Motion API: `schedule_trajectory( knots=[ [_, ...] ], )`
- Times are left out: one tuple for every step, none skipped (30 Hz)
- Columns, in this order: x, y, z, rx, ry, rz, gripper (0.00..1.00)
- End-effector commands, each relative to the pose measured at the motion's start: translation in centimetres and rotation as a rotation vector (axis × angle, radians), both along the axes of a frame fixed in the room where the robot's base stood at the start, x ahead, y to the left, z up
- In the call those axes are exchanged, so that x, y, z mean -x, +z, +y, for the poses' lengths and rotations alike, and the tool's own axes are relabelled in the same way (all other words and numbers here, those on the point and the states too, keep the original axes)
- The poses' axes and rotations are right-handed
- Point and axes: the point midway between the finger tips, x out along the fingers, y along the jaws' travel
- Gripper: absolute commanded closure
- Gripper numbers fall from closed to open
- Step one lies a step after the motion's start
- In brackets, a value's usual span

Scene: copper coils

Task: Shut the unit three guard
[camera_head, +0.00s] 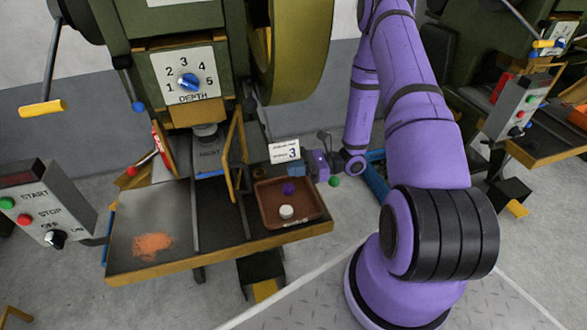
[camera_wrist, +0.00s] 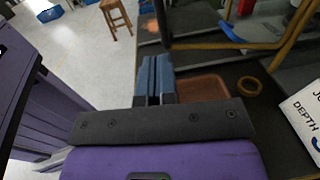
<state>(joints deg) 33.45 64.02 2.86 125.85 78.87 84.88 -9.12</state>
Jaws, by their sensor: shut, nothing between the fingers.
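The unit three guard (camera_head: 235,155) is a yellow-edged frame on the press, standing swung out toward the front of the bed in the head view. Yellow bars and a clear panel, which look like this guard (camera_wrist: 292,40), show at upper right in the wrist view. The card with a 3 (camera_head: 285,151) stands behind the tray. My gripper (camera_head: 290,170) is to the right of the guard, apart from it, above the back of the tray. Its blue fingers (camera_wrist: 155,72) are shut and empty in the wrist view. The guard's hinge is hard to make out.
A brown tray (camera_head: 261,218) on the bed holds a purple piece (camera_head: 289,188) and a white piece (camera_head: 286,212). The START/STOP box (camera_head: 45,205) is at left. Orange powder (camera_head: 152,244) lies on the bed. A yellow ring (camera_wrist: 249,86) lies near the tray. Another press (camera_head: 520,80) stands at right.

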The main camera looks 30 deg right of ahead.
Motion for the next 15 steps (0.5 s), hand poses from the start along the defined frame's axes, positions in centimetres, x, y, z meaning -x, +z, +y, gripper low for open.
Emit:
schedule_trajectory(
  knots=[
    [-0.3, 0.0, 1.0, -0.001, 0.005, 0.000, 1.00],
    [-0.5, 0.0, 1.6, -0.001, 0.005, 0.000, 1.00],
    [-0.7, 0.0, 2.3, 0.000, 0.006, 0.000, 1.00],
    [-1.0, 0.0, 2.8, 0.000, 0.005, 0.000, 1.00],
    [-1.1, 0.0, 3.3, 0.000, 0.005, 0.000, 1.00],
    [-1.4, 0.0, 4.0, -0.001, 0.005, 0.000, 1.00],
    [-1.6, 0.0, 4.6, -0.001, 0.005, 0.001, 1.00],
    [-1.8, 0.0, 5.1, -0.001, 0.006, 0.000, 1.00],
    [-2.0, 0.0, 5.8, -0.001, 0.005, 0.001, 1.00],
    [-2.2, -0.1, 6.3, -0.001, 0.005, 0.001, 1.00],
    [-2.4, -0.1, 6.7, 0.000, 0.004, 0.001, 1.00],
    [-2.6, -0.1, 7.3, 0.000, 0.005, 0.000, 1.00],
    [-2.8, -0.1, 7.7, 0.000, 0.005, 0.000, 1.00],
    [-2.9, -0.1, 8.1, 0.000, 0.004, 0.000, 1.00],
    [-3.1, -0.1, 8.6, 0.000, 0.004, -0.001, 1.00]
  ],
)
